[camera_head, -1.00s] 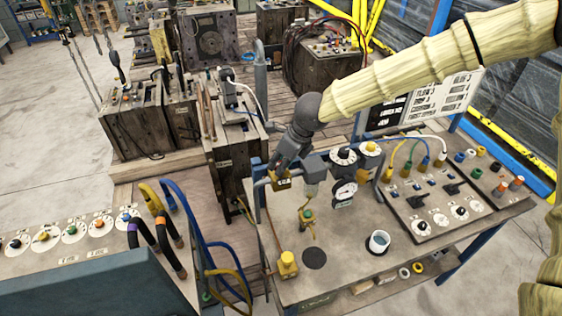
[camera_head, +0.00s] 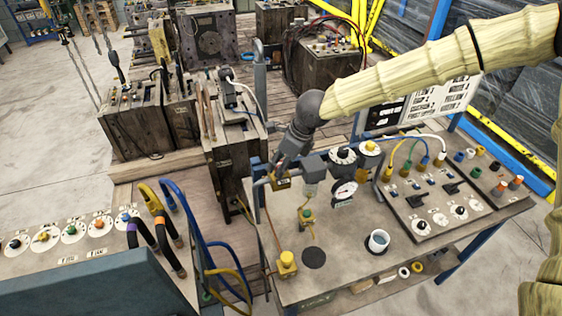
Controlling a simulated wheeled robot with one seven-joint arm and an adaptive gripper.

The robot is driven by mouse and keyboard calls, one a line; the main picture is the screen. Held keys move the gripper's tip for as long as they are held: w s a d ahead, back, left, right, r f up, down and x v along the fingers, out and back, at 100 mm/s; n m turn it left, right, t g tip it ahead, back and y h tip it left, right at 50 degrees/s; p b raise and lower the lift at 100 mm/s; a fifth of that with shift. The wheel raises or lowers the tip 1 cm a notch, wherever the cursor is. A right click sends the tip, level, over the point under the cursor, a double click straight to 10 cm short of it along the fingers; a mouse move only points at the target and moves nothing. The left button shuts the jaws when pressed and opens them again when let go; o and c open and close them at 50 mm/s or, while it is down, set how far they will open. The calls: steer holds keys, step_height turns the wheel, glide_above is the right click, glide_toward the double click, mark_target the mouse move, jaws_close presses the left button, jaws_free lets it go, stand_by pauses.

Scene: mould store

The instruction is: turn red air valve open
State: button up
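My gripper (camera_head: 281,164) is dark grey and points down at the air piping at the back left of the workbench. Its fingers are at the pipe, just above a small yellow tag (camera_head: 282,183). I cannot make out a red valve handle; the gripper covers part of the pipe there. The fingers are too small and overlapped to tell whether they are open, shut or touching the valve. A grey block (camera_head: 314,169) and a round pressure gauge (camera_head: 346,190) are on the piping to the right of the gripper.
A tall blue-grey pipe (camera_head: 260,75) stands behind the gripper. Wooden cabinets (camera_head: 235,165) are behind left. The bench's front middle is mostly clear.

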steer(key=shift+r, duration=0.15)
steer(key=v, duration=1.1)
steer(key=shift+d+r, duration=0.2)
steer(key=shift+r, duration=0.1)
